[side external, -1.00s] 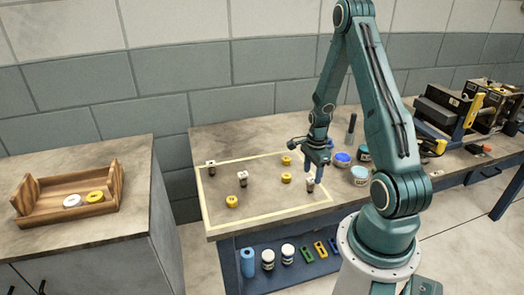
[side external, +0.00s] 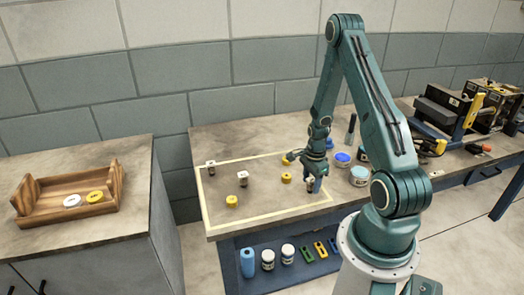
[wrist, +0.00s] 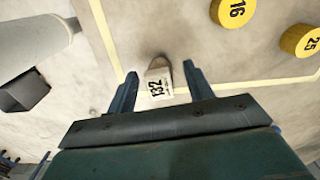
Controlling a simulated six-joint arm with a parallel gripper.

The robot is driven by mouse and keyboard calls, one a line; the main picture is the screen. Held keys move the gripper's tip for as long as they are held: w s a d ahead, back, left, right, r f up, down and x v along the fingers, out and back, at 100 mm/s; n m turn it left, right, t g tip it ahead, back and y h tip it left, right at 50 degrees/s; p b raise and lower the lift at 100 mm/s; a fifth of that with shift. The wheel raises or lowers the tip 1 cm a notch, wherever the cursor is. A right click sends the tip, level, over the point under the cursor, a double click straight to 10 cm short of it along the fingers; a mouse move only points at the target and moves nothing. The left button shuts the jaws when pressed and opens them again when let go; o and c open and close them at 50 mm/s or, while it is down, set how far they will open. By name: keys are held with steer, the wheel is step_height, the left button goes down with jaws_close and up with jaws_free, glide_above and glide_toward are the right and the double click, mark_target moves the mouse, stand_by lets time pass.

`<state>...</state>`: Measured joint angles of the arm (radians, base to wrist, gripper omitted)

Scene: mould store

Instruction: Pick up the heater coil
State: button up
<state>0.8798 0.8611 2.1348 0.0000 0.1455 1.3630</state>
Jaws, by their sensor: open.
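A small brownish piece with a white face marked 132 (wrist: 158,82), which I take to be a heater coil, stands on the bench just inside the yellow-taped area. My gripper (wrist: 158,88) is open, with one finger on each side of this piece; I cannot tell whether either touches it. In the side view my gripper (side external: 314,184) is low over the bench at the right of the taped area and partly hides the piece. Similar small white-and-dark pieces stand at the middle (side external: 243,180) and far left (side external: 211,168) of the area.
Yellow round pieces (side external: 232,201) lie in the taped area; two in the wrist view read 16 (wrist: 233,11) and 25 (wrist: 300,40). A blue-topped jar (side external: 342,158) and a pale-lidded jar (side external: 359,176) stand close right of my gripper. A wooden tray (side external: 40,207) sits on the left cabinet.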

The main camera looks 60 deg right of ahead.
mark_target(312, 179)
jaws_close()
steer(key=shift+r, duration=0.15)
step_height(312, 179, up, 20)
stand_by(1.1)
stand_by(0.4)
